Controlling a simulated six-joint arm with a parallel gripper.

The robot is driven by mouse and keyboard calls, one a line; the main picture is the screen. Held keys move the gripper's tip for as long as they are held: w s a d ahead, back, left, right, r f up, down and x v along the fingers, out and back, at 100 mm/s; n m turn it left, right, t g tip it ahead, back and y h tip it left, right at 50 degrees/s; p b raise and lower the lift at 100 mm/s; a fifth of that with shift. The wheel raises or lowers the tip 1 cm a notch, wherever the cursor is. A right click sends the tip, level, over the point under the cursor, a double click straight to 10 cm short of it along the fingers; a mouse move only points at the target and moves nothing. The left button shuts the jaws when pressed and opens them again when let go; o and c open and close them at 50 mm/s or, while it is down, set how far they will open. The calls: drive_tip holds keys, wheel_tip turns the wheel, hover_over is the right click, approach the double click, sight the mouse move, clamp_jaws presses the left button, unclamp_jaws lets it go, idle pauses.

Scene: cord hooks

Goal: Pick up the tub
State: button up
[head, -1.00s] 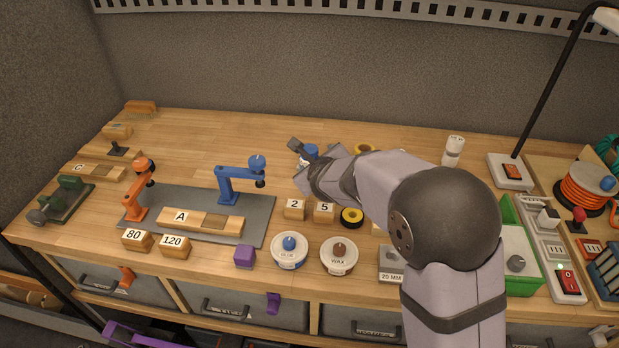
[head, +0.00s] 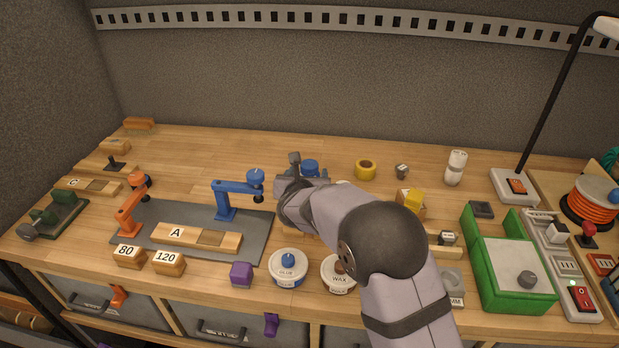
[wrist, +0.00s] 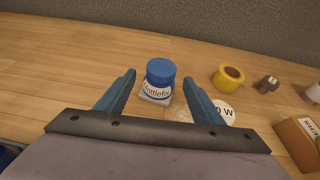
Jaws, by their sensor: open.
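A small white tub with a blue lid and a label reading roughly "ottlefix" (wrist: 158,82) stands upright on the bench in the wrist view. In the head view its blue lid (head: 310,167) shows just behind my gripper (head: 296,180), which hides its lower part. My gripper (wrist: 160,84) is open, one blue finger to each side of the tub in the wrist view. The tub appears beyond the fingertips; contact is not visible. Two other low round tubs stand at the front, one marked GLUE (head: 288,272) and one marked WAX (head: 337,280), partly hidden by my arm.
A round pale disc (wrist: 223,110) lies beside the right finger. A yellow tape roll (wrist: 229,77) and a small dark block (wrist: 267,83) stand to the right. A blue clamp arm (head: 237,188) stands left of my gripper. The bench behind the tub is clear.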

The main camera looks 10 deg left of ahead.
sight(308, 171)
drive_tip(key=shift+r+p+x, duration=0.2)
drive_tip(key=shift+p+x, duration=1.1)
drive_tip(key=shift+x, duration=1.4)
drive_tip(key=shift+d, duration=0.1)
drive_tip(key=shift+s, duration=0.1)
drive_tip(key=c, duration=1.1)
wheel_tip(308, 171, up, 10)
drive_tip(key=shift+r+p, duration=0.1)
drive_tip(key=shift+p, duration=0.25)
